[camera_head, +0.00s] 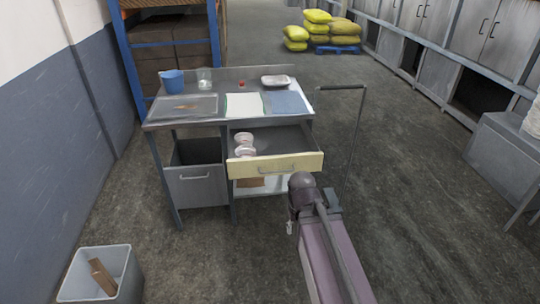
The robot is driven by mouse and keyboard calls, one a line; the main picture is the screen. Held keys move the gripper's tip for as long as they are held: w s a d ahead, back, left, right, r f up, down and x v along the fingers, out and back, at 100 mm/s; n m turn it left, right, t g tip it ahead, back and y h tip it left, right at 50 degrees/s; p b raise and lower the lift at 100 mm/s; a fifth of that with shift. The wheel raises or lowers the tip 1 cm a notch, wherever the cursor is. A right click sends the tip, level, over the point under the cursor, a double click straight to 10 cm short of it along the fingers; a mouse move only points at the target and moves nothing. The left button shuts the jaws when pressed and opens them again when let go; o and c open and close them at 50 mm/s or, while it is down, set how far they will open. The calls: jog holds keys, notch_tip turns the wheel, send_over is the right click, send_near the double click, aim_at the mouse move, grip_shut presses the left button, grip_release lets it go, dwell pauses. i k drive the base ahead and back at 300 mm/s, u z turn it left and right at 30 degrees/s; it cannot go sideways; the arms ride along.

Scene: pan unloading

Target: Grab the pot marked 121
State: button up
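Pale pots (244,140) with pinkish tops stand at the left end of the open drawer (290,164), one in front of the other. Any marking is too small to read, so I cannot tell which is 121. The drawer has a pale yellow front with a handle and hangs out of the metal workbench (210,115). My arm reaches up from the bottom right. My gripper (290,229) hangs just in front of and below the drawer front, apart from the pots. Its fingers are mostly hidden by my arm.
On the bench top are a blue jug (172,81), a glass beaker (204,79), a white tray (275,82) and flat sheets. A grey bin (105,278) with wood stands lower left. A trolley handle (343,87) rises right of the bench.

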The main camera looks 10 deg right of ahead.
aim_at(245, 151)
jog(key=u, duration=0.4)
jog(key=i, duration=2.15)
jog(key=z, duration=0.4)
